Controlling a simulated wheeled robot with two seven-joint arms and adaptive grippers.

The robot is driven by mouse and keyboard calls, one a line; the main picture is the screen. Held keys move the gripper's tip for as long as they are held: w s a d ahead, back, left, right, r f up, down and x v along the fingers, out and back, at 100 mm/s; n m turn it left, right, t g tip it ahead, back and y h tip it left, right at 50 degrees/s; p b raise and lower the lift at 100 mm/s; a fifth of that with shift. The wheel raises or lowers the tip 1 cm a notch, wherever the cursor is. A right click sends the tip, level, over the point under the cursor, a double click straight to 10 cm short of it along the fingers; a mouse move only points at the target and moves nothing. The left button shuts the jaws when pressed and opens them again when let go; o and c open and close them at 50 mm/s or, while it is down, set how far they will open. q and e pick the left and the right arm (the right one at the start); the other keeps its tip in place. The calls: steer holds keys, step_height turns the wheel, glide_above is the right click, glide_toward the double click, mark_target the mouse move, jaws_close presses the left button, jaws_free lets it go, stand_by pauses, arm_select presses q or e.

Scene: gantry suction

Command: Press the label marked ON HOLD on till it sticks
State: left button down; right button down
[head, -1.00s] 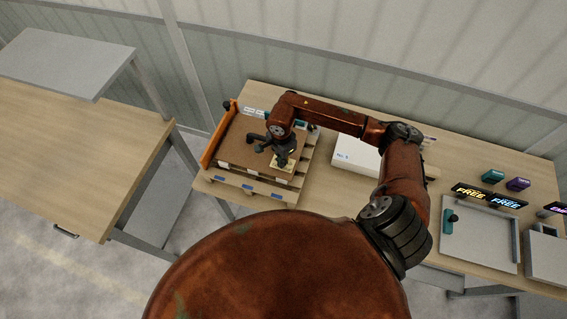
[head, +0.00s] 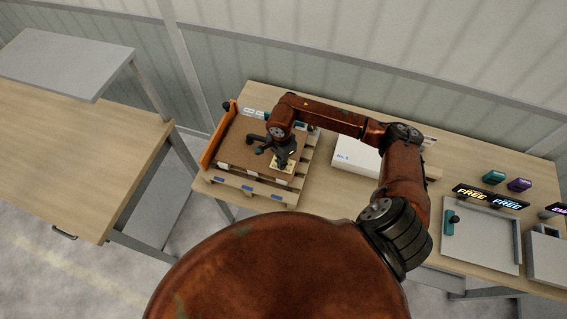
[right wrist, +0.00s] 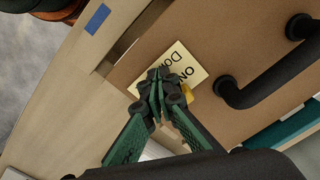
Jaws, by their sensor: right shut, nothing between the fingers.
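The pale yellow label (right wrist: 186,62) lies on the brown board (right wrist: 128,74) in the right wrist view. The letters "ON" and part of a second line show; the rest is hidden by my fingers. In the head view the label (head: 287,169) is a small pale patch at the board's front right. My right gripper (right wrist: 160,76) is shut and empty, its fingertips over the label, seemingly touching it; I cannot tell how firmly. In the head view my right gripper (head: 281,163) reaches down over it. My left gripper is out of view.
The board rests on a wooden pallet (head: 245,195) on the table. A black bent handle (right wrist: 262,78) stands on the board beside the label. An orange rail (head: 213,143) borders the board's left. A white box (head: 352,158) and a grey tray (head: 485,245) stand to the right.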

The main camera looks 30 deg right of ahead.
steer(key=shift+r+p, duration=0.4)
steer(key=shift+r, duration=0.4)
steer(key=shift+r+p, duration=0.75)
steer(key=shift+r, duration=1.2)
steer(key=shift+s+f, duration=0.1)
